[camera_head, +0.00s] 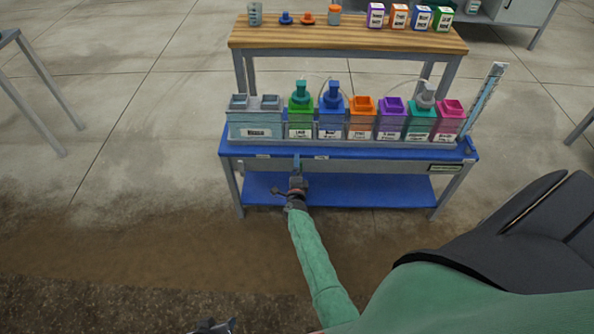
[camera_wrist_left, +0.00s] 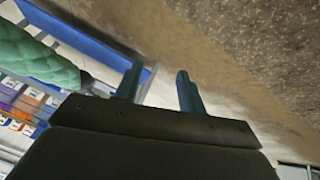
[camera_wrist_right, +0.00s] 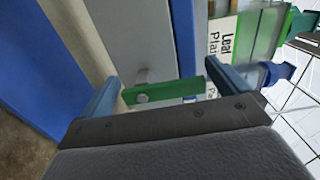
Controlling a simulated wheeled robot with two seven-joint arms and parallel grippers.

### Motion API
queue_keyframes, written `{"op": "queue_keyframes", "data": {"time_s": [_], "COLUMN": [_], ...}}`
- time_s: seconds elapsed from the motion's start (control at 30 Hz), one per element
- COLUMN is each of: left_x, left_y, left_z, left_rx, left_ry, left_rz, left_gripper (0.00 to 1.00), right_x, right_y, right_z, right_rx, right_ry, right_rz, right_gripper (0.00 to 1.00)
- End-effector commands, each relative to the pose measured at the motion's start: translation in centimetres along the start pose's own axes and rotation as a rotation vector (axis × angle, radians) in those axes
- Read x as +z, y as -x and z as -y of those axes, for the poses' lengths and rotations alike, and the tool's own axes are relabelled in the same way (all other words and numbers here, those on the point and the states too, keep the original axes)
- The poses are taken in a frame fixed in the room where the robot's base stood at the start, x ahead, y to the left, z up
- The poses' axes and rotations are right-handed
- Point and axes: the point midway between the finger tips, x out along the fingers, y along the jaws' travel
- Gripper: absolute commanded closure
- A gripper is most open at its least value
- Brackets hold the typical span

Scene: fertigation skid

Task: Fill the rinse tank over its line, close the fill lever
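A pale blue-grey twin-topped tank (camera_head: 256,130) stands at the left end of the blue skid; I take it for the rinse tank, and its level and line are too small to read. My right gripper (camera_head: 297,172) is at the skid's front edge, below the containers. In the right wrist view a green lever (camera_wrist_right: 165,92) with a round metal pivot lies between the open fingers of this gripper (camera_wrist_right: 165,88), with gaps visible beside it. My left gripper (camera_wrist_left: 158,76) is open and empty, low in front of the skid; only part of it shows at the head view's bottom edge (camera_head: 214,326).
Several coloured containers stand in a row right of the tank, including a green one (camera_head: 300,112) and a blue one (camera_head: 331,115). A slanted clear gauge (camera_head: 485,97) is at the right end. A wooden bench (camera_head: 345,37) stands behind. The floor in front is clear.

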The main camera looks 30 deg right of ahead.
Motion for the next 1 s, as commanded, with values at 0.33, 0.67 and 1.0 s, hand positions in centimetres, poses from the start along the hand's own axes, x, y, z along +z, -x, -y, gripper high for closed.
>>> {"op": "queue_keyframes", "data": {"time_s": [0.33, 0.67, 1.0], "left_x": [-1.8, -2.2, -2.1], "left_y": [3.8, 6.8, 7.0], "left_z": [-0.6, -0.8, -0.8], "left_rx": [0.002, -0.004, -0.006], "left_ry": [-0.006, -0.007, -0.006], "left_rz": [0.020, 0.061, 0.068], "left_gripper": [0.60, 0.60, 0.60], "right_x": [0.0, 0.1, 0.1], "right_y": [3.2, 7.3, 7.8], "right_z": [0.1, 0.0, 0.0], "right_rx": [0.002, 0.001, 0.000], "right_ry": [0.002, 0.000, 0.000], "right_rz": [0.001, 0.001, 0.001], "right_gripper": [0.00, 0.00, 0.00]}}
